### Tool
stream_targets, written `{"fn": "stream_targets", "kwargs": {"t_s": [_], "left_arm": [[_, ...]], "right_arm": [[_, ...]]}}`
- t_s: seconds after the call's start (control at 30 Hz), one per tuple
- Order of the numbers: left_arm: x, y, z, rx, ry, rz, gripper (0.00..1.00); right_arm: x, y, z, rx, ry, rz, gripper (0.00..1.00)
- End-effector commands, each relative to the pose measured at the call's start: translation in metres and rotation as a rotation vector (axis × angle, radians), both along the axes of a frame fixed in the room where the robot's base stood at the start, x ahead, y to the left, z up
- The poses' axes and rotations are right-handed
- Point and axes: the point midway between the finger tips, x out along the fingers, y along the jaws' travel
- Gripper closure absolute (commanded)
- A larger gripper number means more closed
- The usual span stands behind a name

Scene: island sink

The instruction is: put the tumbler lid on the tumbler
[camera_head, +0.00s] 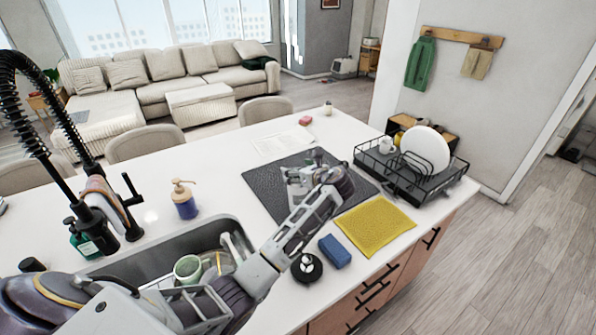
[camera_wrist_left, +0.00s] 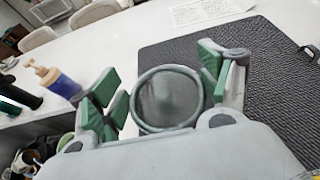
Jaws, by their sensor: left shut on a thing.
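My left gripper (camera_head: 312,180) is over the dark mat on the counter. In the head view the gripper mostly hides this piece. My right gripper is not in view.
The dark mat (camera_head: 262,190) lies beside a yellow cloth (camera_head: 375,224) and a black dish rack (camera_head: 440,183). A blue sponge (camera_head: 335,251) and a round black item (camera_head: 307,268) are near the front edge. A soap bottle (camera_head: 185,203) stands behind the sink (camera_head: 150,262).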

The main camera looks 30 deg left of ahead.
Motion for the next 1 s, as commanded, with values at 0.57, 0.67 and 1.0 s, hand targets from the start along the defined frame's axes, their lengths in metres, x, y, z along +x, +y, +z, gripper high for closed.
{"fn": "stream_targets", "kwargs": {"t_s": [0.57, 0.67, 1.0], "left_arm": [[0.0, 0.0002, -0.0005, 0.0, 0.0, 0.0, 0.43], [0.0, 0.0003, -0.0012, 0.001, -0.001, 0.0, 0.43], [0.0001, 0.0003, -0.0018, 0.0, 0.0, 0.0, 0.22]], "right_arm": [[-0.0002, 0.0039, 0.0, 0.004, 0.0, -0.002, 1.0], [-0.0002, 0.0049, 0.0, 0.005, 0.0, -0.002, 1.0], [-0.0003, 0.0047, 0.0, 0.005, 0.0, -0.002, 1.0]]}}
